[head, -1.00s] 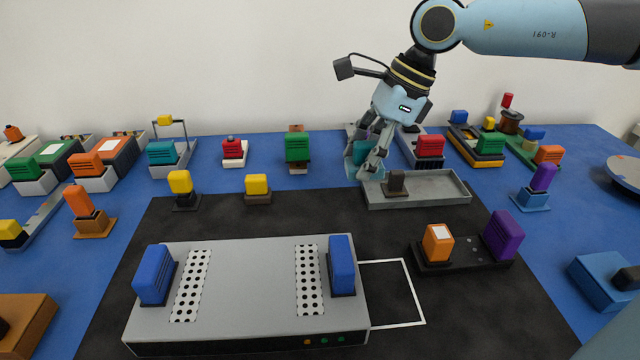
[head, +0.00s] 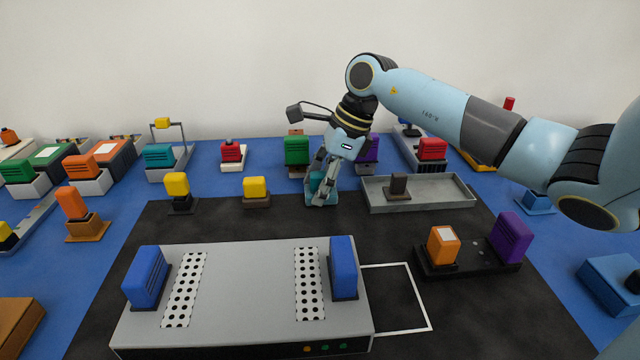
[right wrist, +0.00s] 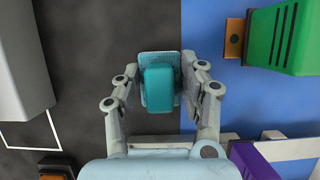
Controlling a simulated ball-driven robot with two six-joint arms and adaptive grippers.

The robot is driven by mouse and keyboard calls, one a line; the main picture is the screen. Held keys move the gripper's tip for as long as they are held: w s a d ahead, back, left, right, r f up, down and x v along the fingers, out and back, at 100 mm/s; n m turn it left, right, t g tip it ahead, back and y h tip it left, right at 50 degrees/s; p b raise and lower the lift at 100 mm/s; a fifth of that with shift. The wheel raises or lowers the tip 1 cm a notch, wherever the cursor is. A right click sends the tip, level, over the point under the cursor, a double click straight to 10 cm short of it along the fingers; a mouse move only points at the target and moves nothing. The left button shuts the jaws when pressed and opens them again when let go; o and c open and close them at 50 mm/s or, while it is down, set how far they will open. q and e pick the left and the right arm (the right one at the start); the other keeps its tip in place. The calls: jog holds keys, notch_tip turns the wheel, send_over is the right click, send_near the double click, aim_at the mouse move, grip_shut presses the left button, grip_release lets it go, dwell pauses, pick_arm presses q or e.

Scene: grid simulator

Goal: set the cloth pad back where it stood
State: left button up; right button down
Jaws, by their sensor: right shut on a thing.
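The cloth pad (right wrist: 160,62) is a teal, textured flat piece with a smooth teal grip block (right wrist: 159,90) on it. In the right wrist view it lies between the fingers of my right gripper (right wrist: 160,85), which is shut on it. In the head view my right gripper (head: 321,197) holds the teal pad (head: 318,182) at the back edge of the dark mat (head: 225,220), left of the grey tray (head: 440,199). The fingers partly hide the pad there. I cannot tell whether it touches the surface. My left gripper is not in view.
A green block (head: 297,150) stands just behind the gripper, and a purple block (head: 367,150) is to its right. A yellow block (head: 256,187) is to its left. The grey box with blue blocks (head: 240,320) is in front. Bare mat lies between.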

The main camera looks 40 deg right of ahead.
jog(key=shift+f+b, duration=0.25)
jog(key=shift+b, duration=0.1)
jog(key=c, duration=0.7)
grip_release()
jog(key=shift+r, duration=0.1)
jog(key=shift+r+p, duration=0.1)
jog(key=shift+p, duration=0.3)
jog(key=v, duration=1)
jog(key=shift+s+d+r, duration=0.15)
jog(key=shift+d+r, duration=0.05)
jog(key=shift+d, duration=0.2)
